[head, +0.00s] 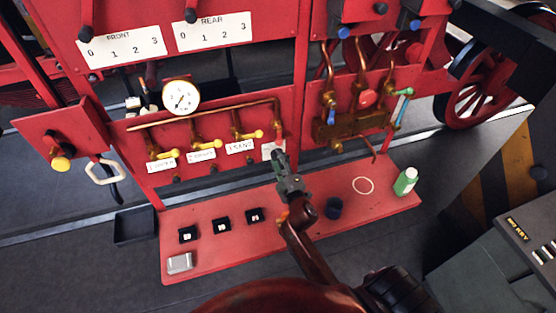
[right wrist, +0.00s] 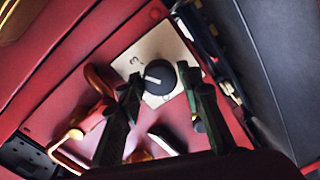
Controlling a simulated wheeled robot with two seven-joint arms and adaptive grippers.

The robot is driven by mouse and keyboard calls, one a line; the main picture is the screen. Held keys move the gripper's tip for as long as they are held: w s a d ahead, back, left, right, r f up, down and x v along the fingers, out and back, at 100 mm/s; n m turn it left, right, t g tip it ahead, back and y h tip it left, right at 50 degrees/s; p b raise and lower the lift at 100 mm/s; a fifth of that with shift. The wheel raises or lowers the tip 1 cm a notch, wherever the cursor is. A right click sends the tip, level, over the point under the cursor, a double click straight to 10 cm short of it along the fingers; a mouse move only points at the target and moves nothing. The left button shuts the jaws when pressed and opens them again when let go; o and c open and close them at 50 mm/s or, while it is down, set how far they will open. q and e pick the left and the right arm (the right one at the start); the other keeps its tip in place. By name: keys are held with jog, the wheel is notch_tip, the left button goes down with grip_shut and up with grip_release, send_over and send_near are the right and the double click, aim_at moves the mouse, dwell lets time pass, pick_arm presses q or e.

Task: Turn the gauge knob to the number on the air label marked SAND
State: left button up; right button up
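The gauge knob (right wrist: 160,78) is black and round with a white pointer line. It sits on a pale plate (right wrist: 143,56) where a 3 can be read. My right gripper (head: 279,157) reaches the red panel; in the right wrist view its two fingers are spread, one each side of the knob. I cannot tell whether they touch it. In the head view the gripper hides the knob, and part of its plate (head: 267,152) shows. The SAND label (head: 240,147) hangs under a yellow valve handle and appears to read 1 SAND. My left gripper is not in view.
A white dial gauge (head: 181,96) is above the brass pipe. Two more labels (head: 201,156) hang left of SAND. The red shelf (head: 215,261) below holds several small black boxes, a silver tin (head: 180,263), a dark cup (head: 333,208) and a green bottle (head: 405,182). Brass fittings (head: 352,122) stand right.

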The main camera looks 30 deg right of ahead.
jog(key=o, duration=0.3)
jog(key=shift+s, duration=0.2)
jog(key=v, duration=1.1)
jog(key=shift+s, duration=0.3)
